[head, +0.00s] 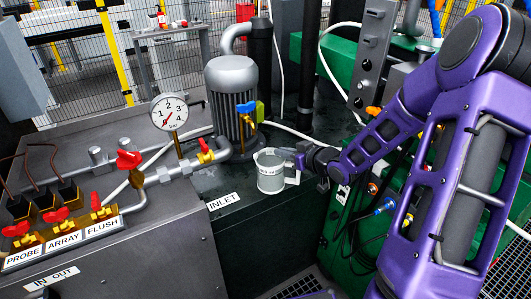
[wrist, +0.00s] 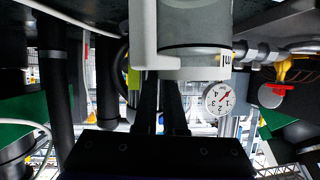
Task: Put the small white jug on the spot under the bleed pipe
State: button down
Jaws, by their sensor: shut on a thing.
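The small white jug (head: 270,174) is upright near the front edge of the dark bench top, right of the INLET label. It also shows upside down at the top of the wrist view (wrist: 195,25). My gripper (head: 297,157) comes from the right and is shut on the jug at its handle side; its two dark fingers show in the wrist view (wrist: 161,98). I cannot tell whether the jug touches the bench.
A grey motor-like cylinder (head: 231,85) stands behind the jug. A pressure gauge (head: 169,112) and valves with red handles (head: 128,160) are to the left. A white hose runs along the bench behind.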

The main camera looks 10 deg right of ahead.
jog(key=b+x, duration=0.1)
jog(key=x, duration=0.8)
jog(key=shift+b, duration=0.3)
jog(key=c, duration=1)
grip_release()
jog(key=shift+s+r, duration=0.1)
jog(key=p+v, duration=0.2)
jog(key=v, duration=1)
